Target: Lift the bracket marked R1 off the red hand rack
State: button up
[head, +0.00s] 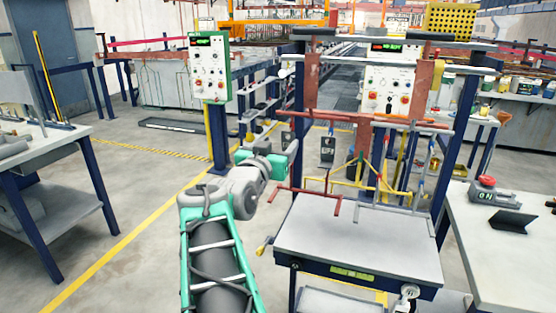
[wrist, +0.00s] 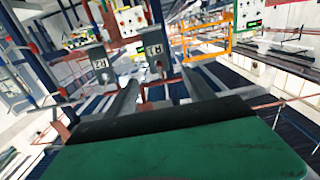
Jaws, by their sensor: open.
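Two dark grey brackets with pale labels hang ahead of my gripper in the wrist view: one at left (wrist: 99,60) and one near the middle (wrist: 155,49). The middle label seems to carry an R and a 1, but both labels are tilted and hard to read. In the head view a labelled bracket (head: 327,151) hangs below the red hand rack (head: 340,116), right of my gripper (head: 294,151). Another small plate (head: 287,138) shows by the gripper. My gripper's fingers (wrist: 160,90) are apart with nothing visibly held, and the brackets lie beyond them.
A grey-topped table (head: 350,245) stands in front of the rack, with red and yellow tubing above it. A white bench (head: 510,255) with a red button (head: 486,181) is at right. A control box (head: 209,68) stands behind at left.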

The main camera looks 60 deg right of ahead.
aim_at(288, 134)
jog(key=d, duration=0.2)
jog(key=d+p, duration=0.1)
jog(key=d, duration=0.2)
jog(key=w+d, duration=0.1)
jog(key=d, duration=0.1)
jog(key=shift+d+r+p, duration=0.1)
jog(key=shift+d+p, duration=0.3)
jog(key=shift+c, duration=0.3)
grip_shut()
jog(key=c, duration=0.7)
grip_release()
grip_shut()
